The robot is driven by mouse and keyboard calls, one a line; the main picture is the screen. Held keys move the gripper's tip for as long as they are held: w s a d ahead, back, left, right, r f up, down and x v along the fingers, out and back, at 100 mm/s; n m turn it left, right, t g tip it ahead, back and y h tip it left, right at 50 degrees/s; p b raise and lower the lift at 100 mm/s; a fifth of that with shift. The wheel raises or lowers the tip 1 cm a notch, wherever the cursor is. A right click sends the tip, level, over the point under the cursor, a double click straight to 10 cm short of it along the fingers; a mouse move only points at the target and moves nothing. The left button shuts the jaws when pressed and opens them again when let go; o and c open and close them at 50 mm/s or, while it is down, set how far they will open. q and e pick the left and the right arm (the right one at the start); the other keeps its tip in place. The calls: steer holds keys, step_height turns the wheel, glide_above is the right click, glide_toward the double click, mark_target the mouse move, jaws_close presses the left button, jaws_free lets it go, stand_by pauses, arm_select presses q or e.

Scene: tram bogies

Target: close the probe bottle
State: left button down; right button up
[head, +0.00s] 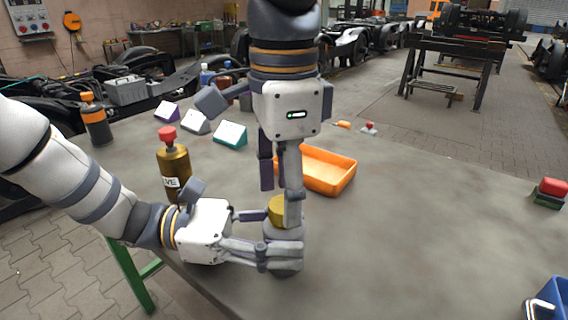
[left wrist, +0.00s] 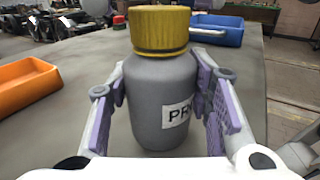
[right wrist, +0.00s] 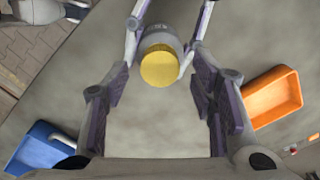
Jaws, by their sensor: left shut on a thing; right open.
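The probe bottle (left wrist: 158,100) is grey, with a white label reading "PR" and a yellow cap (left wrist: 160,30) sitting on its neck. How tightly the cap is seated cannot be told. My left gripper (head: 284,256) is shut around the bottle's body, which is upright at the table's near side; the fingers hide part of it in the head view. My right gripper (head: 280,190) points down from above, open, with its fingers by the cap. In the right wrist view the cap (right wrist: 160,66) shows from above, beyond the open pads, with no clear grip on it.
An orange tray (head: 325,188) lies just right of the grippers. A gold bottle with a red cap (head: 174,170) stands near my left arm. Wedge blocks (head: 195,123) and a dark bottle (head: 97,122) are farther left. A blue bin (head: 547,305) is at lower right.

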steer(key=shift+r, duration=1.5)
steer(key=shift+c, duration=0.4)
